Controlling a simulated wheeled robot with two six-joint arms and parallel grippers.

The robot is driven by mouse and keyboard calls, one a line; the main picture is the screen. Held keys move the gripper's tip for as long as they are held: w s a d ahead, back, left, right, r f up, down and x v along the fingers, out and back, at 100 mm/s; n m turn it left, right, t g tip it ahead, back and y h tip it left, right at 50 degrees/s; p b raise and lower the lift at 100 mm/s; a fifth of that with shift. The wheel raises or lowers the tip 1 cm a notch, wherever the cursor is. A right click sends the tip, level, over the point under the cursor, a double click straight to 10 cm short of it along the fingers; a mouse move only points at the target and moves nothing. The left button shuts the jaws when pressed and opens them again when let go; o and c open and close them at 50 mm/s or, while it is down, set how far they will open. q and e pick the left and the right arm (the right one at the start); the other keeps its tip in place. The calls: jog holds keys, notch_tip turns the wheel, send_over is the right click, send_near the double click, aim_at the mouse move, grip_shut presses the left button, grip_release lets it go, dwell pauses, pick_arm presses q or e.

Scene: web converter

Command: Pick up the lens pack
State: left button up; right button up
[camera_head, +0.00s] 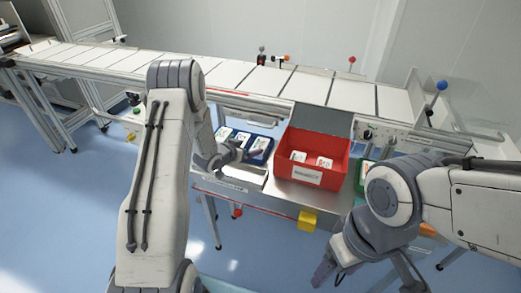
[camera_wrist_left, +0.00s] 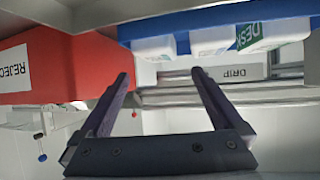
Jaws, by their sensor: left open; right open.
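Several white lens packs (camera_head: 243,138) stand in a blue tray (camera_head: 270,152) on the workbench in the head view. In the left wrist view, white packs (camera_wrist_left: 213,40) with green and blue print show along the blue tray (camera_wrist_left: 220,14) at the top. My left gripper (camera_head: 252,154) is open, at the front right of the tray; in the left wrist view its fingers (camera_wrist_left: 162,76) are apart with nothing between them. The packs are above and beyond the fingertips there. My right gripper (camera_head: 326,270) is low, in front of the bench, away from the packs; its fingers are partly hidden.
A red bin (camera_head: 339,170), labelled REJECT in the left wrist view (camera_wrist_left: 60,65), stands right of the tray and holds white packs. A green container (camera_head: 362,176) is partly hidden farther right. A conveyor (camera_head: 265,82) runs behind. A yellow block (camera_head: 308,219) is on the bench front.

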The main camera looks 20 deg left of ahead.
aim_at(260, 145)
pick_arm(q)
jog(key=x, duration=0.6)
jog(key=shift+w+d+f+p, duration=0.25)
jog(key=shift+w+p, duration=0.05)
jog(key=c, duration=1.5)
